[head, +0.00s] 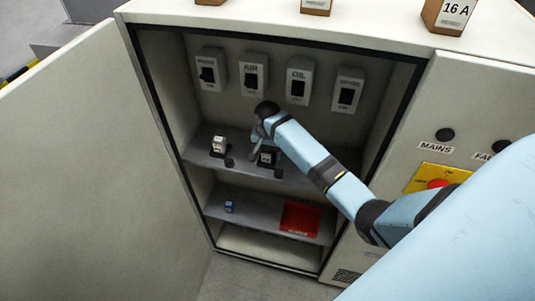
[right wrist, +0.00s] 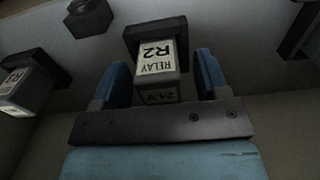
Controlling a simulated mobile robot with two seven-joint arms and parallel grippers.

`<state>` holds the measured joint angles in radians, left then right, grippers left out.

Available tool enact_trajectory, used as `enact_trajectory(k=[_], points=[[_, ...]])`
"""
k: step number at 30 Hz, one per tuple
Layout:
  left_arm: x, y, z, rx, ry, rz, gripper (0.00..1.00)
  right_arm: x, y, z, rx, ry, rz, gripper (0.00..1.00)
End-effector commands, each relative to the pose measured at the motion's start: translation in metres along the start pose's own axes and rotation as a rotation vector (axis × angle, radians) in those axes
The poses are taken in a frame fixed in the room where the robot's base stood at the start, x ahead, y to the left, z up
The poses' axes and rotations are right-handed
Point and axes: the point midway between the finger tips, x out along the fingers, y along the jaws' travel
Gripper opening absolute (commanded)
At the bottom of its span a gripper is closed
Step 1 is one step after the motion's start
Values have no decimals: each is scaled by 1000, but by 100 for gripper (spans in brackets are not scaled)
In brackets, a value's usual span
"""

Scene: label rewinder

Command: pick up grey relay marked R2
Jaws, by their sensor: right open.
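The grey relay marked R2 (right wrist: 156,62) sits in a dark socket and shows its white label upside down in the right wrist view. In the head view the relay (head: 267,158) is partly hidden by my right gripper (head: 259,146), over the upper shelf of the open cabinet. In the right wrist view my right gripper (right wrist: 160,82) is open, with one blue finger on each side of the relay. My left gripper is not in view.
Another relay (head: 218,145) stands to the left on the upper shelf (head: 200,155). Small dark blocks sit nearby. The lower shelf holds a small blue item (head: 229,206) and a red tray (head: 300,218). Switch boxes (head: 254,75) line the back wall. The cabinet door (head: 85,160) stands open at left.

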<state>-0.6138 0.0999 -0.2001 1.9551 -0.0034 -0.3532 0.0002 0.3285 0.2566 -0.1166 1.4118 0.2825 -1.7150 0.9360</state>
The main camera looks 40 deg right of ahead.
Motion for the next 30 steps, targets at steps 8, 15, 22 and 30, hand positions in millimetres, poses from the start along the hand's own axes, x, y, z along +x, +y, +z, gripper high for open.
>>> enact_trajectory(k=[8, 15, 22, 30], points=[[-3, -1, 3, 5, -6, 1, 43, 0, 0, 0, 0, 0, 0, 20], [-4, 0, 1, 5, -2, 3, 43, -1, 0, 0, 0, 0, 0, 13], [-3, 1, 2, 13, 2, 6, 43, -20, -1, -1, 0, 2, -3, 13], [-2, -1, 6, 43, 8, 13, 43, -74, -1, 0, 0, 3, -4, 13]])
